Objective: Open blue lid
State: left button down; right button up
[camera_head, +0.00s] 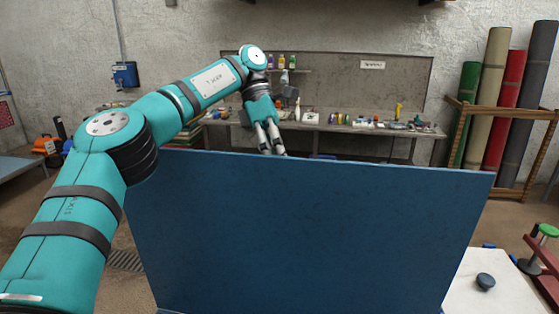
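The blue lid (310,235) is a large flat panel that stands raised and nearly upright in front of me, filling the lower middle of the head view. My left arm comes in from the left and reaches over to the lid's top edge. My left gripper (270,150) points down at that edge, left of its middle. Its two fingers show a gap between them, with nothing seen held there. The fingertips are partly hidden behind the lid's edge, and I cannot tell if they touch it. My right gripper is out of view. What lies below the lid is hidden.
A workbench (345,126) with bottles and small items stands along the back wall. A wooden rack (500,112) with rolled rugs stands at the right. A white surface (512,293) with a dark knob (486,281) is at lower right, beside a red frame (543,262).

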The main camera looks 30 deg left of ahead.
pick_arm(q)
jog(key=shift+s+f, duration=0.15)
jog(key=c, duration=1.3)
grip_release()
jog(key=shift+w, duration=0.25)
jog(key=shift+s+r, duration=0.15)
jog(key=shift+r, duration=0.05)
